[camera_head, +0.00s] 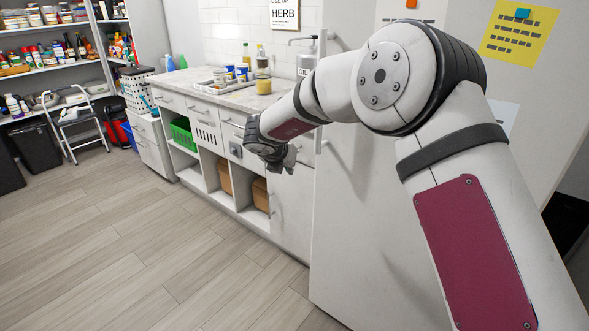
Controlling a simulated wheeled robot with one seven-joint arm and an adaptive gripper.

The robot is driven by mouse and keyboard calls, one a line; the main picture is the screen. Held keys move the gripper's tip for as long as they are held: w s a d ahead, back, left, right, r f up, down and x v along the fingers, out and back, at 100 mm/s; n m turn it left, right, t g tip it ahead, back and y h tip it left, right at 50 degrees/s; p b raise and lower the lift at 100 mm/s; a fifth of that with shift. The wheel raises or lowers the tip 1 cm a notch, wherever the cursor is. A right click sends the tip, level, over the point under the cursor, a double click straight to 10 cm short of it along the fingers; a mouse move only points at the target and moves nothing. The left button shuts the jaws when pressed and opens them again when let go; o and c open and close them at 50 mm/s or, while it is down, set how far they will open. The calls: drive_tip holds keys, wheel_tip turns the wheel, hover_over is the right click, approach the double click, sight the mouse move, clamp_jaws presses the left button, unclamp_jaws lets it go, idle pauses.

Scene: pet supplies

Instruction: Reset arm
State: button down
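My arm reaches from the lower right of the head view, bends at a large joint near the top and points to the left. My gripper (283,162) is at its far end, small and dark. It hangs in front of the white cabinets, below the counter's front edge. The wrist hides part of the gripper, and its fingers are too small to show whether they are apart. I see nothing clearly held in it.
A counter (203,90) with a tray, cans and bottles runs behind my gripper. A white panel (385,230) stands close beside my arm. Stocked shelves (62,70) and a step stool (75,125) are at the far left. The wooden floor (130,235) is clear.

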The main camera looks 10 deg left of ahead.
wheel_tip(320, 180, up, 20)
drive_tip(key=s+d+n+t+y+p, duration=0.2)
drive_tip(key=n+t+y+p, duration=0.15)
drive_tip(key=n, duration=0.65)
drive_tip(key=s+d+r+n+y+p, duration=0.1)
drive_tip(key=s+d+r+n+y, duration=0.1)
drive_tip(key=s+r+n, duration=0.4)
drive_tip(key=s+d+r+n+y+p, duration=0.1)
drive_tip(key=s+d+r+n, duration=0.2)
drive_tip(key=s+r+n, duration=0.25)
drive_tip(key=s+d+f+n+g+h+p, duration=0.1)
drive_tip(key=s+d+n, duration=0.4)
drive_tip(key=s, duration=0.8)
drive_tip(key=s+d+f+n+g+h+p, duration=0.2)
drive_tip(key=s+d+n, duration=0.4)
drive_tip(key=s+d, duration=0.3)
drive_tip(key=s+d+f+n+g+h+p, duration=0.2)
drive_tip(key=s+d+n+g, duration=0.3)
drive_tip(key=s, duration=1.3)
drive_tip(key=d+f+n+p, duration=0.1)
drive_tip(key=d, duration=0.2)
